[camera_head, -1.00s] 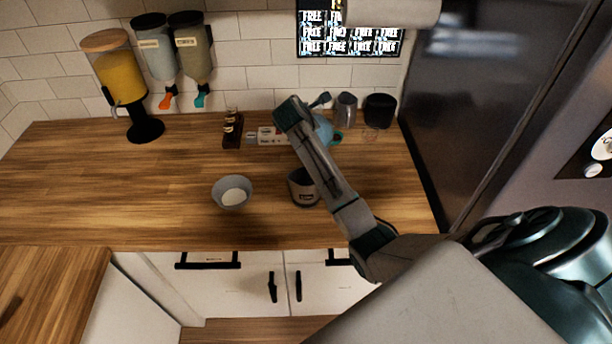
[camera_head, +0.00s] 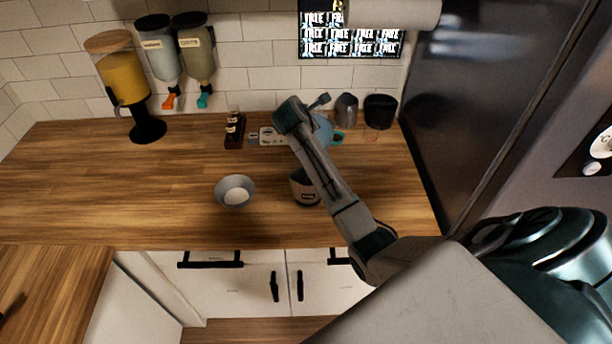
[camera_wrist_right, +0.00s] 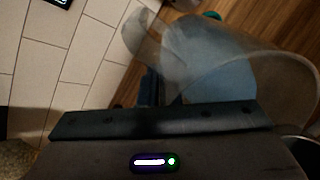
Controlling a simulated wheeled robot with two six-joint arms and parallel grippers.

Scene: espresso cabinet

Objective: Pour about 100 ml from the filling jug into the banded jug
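My right arm reaches over the counter, and its gripper (camera_wrist_right: 152,88) shows in the right wrist view as dark fingers close together beside a clear jug. This filling jug (camera_wrist_right: 215,75) holds something blue and looks tilted in that view. The fingers appear shut at its side, on what looks like its handle, though the contact is largely hidden. In the head view the filling jug (camera_head: 325,128) is a bluish shape partly behind my wrist. The banded jug (camera_head: 304,190), pale with a dark band, stands upright nearer the front edge, partly behind my forearm. My left gripper is out of view.
A grey bowl (camera_head: 235,191) with white contents stands left of the banded jug. A steel jug (camera_head: 346,110) and black container (camera_head: 380,112) stand at the back right. A small bottle rack (camera_head: 234,132) and dispensers (camera_head: 125,80) are farther left.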

